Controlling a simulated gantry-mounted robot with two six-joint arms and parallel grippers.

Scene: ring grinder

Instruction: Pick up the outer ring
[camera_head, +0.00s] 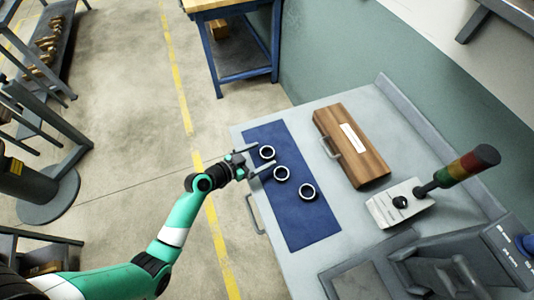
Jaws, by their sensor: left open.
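Three dark rings with pale inner faces lie in a slanted row on a blue mat (313,233). The far ring (267,146) is nearest my left gripper, the middle ring (281,166) lies below it, and the near ring (307,185) is at the lower right. I cannot tell which is the outer ring. My left gripper (262,160) is open, its fingers reaching over the mat's left edge beside the far ring. One finger is close to that ring; I cannot tell whether they touch. My right gripper is not in view.
A wooden case (352,147) with a handle stands right of the mat on the grey bench (285,116). Grey machinery (435,270) fills the bench's near right.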

